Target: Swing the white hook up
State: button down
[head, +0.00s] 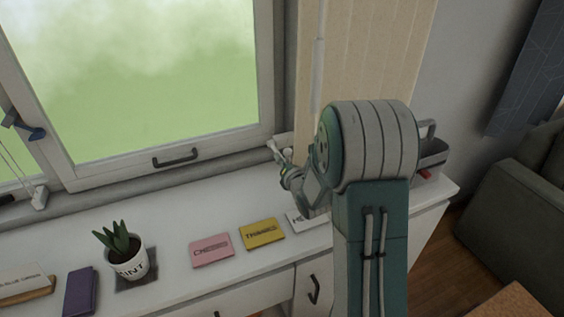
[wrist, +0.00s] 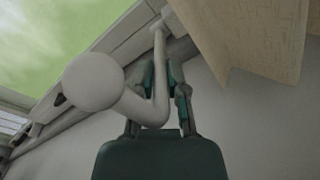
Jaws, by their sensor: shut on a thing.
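The white hook (wrist: 95,82) shows in the wrist view with a round pale knob at its end and a bent rod running up to the window frame. My gripper (wrist: 160,82) has its dark green fingers on either side of the hook's rod and is shut on it. In the head view the hook (head: 274,148) is small and pale at the window's lower right corner, and my gripper (head: 285,165) meets it there. My arm covers part of this area, and the exact finger contact is hard to see.
A wide window (head: 150,75) stands behind a white sill-height cabinet (head: 190,205). On the cabinet are a potted plant (head: 130,265), a pink card (head: 211,250), a yellow card (head: 262,234) and a grey basket (head: 432,155). A beige blind (head: 375,50) hangs at the right.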

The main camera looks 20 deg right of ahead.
aim_at(289, 155)
jog(key=shift+w+r+g, duration=0.2)
jog(key=shift+r+g, duration=0.55)
jog(key=shift+g, duration=0.15)
jog(key=shift+w+r+g, duration=0.2)
jog(key=shift+r+g, duration=0.55)
jog(key=shift+g, duration=0.15)
jog(key=c, duration=0.7)
grip_release()
jog(key=shift+o, duration=0.2)
jog(key=v, duration=1.1)
jog(key=shift+s, duration=0.45)
jog(key=shift+r, duration=0.1)
